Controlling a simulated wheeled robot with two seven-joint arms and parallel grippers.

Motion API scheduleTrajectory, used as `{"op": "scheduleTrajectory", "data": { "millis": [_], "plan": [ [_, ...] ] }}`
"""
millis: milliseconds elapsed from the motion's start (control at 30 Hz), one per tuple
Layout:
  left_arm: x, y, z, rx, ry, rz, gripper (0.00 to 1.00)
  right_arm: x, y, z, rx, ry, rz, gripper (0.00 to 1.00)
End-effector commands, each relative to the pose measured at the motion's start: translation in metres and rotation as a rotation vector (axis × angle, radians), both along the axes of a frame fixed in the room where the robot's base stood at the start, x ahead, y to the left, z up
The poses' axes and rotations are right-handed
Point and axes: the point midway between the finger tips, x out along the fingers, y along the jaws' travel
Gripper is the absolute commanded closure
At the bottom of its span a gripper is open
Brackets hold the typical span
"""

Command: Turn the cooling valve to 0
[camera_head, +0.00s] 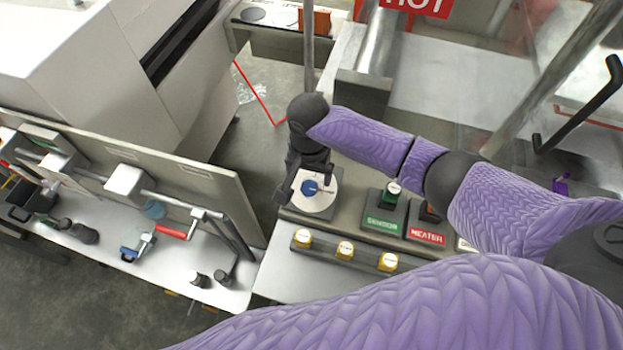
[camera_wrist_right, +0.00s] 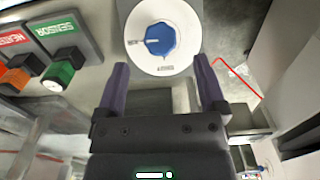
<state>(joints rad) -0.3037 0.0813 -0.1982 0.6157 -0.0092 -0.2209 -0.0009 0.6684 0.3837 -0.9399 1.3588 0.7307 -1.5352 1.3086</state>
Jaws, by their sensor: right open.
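The cooling valve is a blue knob (camera_head: 310,187) on a round white dial plate (camera_head: 318,205) on the console. In the right wrist view the blue knob (camera_wrist_right: 160,40) sits on its white dial (camera_wrist_right: 138,52), with a pale pointer mark toward the left. My right gripper (camera_head: 302,192) is at the dial in the head view, fingers beside the knob. In the right wrist view the right gripper (camera_wrist_right: 161,78) is open and empty, its two fingers apart below the knob, not visibly touching it. The dial's small label is unreadable. My left gripper is not in view.
A green SENSOR switch (camera_head: 383,222) and a red HEATER switch (camera_head: 427,233) stand right of the dial. A workbench (camera_head: 180,255) with tools is at left. A vertical metal post (camera_head: 308,50) rises behind the gripper.

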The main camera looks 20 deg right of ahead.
Motion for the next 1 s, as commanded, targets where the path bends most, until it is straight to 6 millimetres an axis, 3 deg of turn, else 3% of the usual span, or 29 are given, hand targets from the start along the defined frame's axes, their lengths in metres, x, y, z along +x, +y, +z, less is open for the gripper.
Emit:
{"op": "scheduleTrajectory", "data": {
  "millis": [33,200,567,1000],
  "plan": [
    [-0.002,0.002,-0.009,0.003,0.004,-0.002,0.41,0.000,0.000,-0.017,-0.002,0.003,-0.001,0.10],
    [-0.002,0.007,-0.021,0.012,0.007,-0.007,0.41,0.000,0.000,-0.048,0.000,0.000,0.000,0.10],
    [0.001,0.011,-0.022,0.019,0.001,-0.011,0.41,0.000,0.000,-0.055,0.001,-0.002,0.002,0.10],
    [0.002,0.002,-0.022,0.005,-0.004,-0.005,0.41,0.000,0.000,-0.055,0.001,-0.002,0.002,1.00]
  ]
}}
